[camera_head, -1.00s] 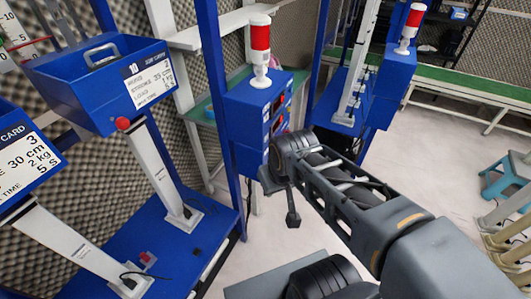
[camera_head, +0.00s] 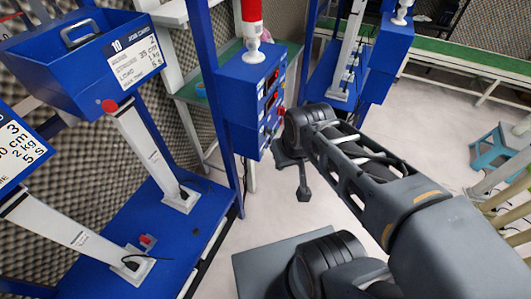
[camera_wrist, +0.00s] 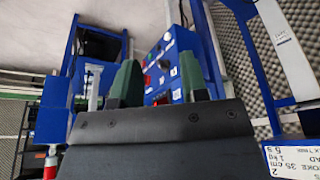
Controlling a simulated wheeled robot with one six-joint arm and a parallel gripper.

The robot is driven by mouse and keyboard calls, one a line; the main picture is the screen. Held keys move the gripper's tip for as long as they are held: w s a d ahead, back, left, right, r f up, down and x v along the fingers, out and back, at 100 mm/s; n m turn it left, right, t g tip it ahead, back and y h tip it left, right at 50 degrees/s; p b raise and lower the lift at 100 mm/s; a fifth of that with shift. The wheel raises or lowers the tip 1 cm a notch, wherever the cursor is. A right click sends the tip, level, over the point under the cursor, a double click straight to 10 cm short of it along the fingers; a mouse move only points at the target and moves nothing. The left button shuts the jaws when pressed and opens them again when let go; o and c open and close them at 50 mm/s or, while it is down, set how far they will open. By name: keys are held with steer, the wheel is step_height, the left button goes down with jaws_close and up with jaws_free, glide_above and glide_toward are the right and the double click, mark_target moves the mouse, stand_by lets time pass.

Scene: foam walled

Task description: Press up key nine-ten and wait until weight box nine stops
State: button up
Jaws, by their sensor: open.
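The blue control box (camera_head: 252,100), with red displays and small buttons on its side, hangs on a blue post. In the wrist view its button panel (camera_wrist: 165,62) shows red and green buttons behind my fingers. I cannot read which one is up key nine-ten. My gripper (camera_wrist: 157,78) is open and empty, its dark green fingers pointing toward the panel; I see no contact. Blue weight box ten (camera_head: 75,60) stands raised at left.
A blue base platform (camera_head: 150,255) with white columns lies at lower left. A red-and-white lamp (camera_head: 252,30) stands on the control box. A second blue box (camera_head: 385,50) is behind, and a teal stool (camera_head: 492,148) at right.

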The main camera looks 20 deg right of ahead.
jaws_close()
stand_by(1.6)
